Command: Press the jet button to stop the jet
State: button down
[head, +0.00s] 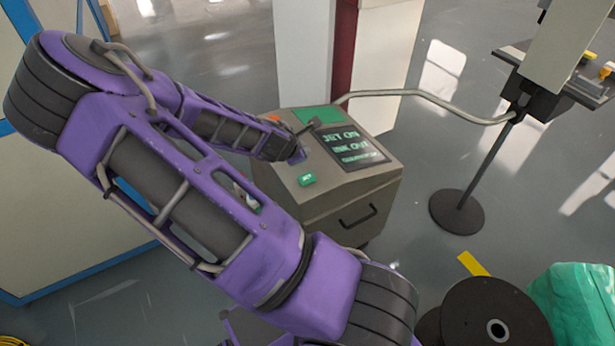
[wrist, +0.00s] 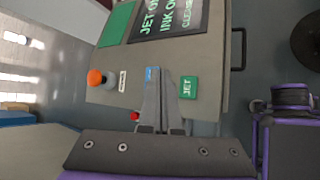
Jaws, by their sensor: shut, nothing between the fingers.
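The jet button (head: 307,180) is a green block marked JET on the sloped top of a grey console box. It also shows in the wrist view (wrist: 188,88), just right of my fingers. My gripper (wrist: 160,72) is shut and empty, its fingers pointing over the panel between the orange knob and the jet button. I cannot tell whether the fingertips touch the panel. In the head view my arm's end is over the console's left part, and the fingers are hard to make out. The console screen (head: 350,148) reads JET ON and INK OUT.
An orange knob (wrist: 95,77), a small red button (wrist: 135,116) and a blue patch (wrist: 152,72) by my fingertips are on the console. A hose runs from the console to a stand (head: 463,200). A black spool (head: 490,315) and a green bundle (head: 575,300) lie at lower right.

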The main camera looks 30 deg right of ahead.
jog(key=shift+f, duration=0.1)
jog(key=b, duration=0.6)
send_over(304, 180)
notch_tip(304, 180, down, 7)
jog(key=shift+r, duration=0.15)
jog(key=shift+f+b, duration=0.5)
jog(key=shift+f, duration=0.45)
jog(key=shift+f, duration=0.1)
dwell(0.7)
jog(key=shift+f, duration=0.3)
jog(key=shift+f, duration=0.45)
dwell(0.6)
dwell(0.3)
jog(key=shift+r+p, duration=0.75)
jog(key=shift+r, duration=0.1)
jog(key=shift+r, duration=0.15)
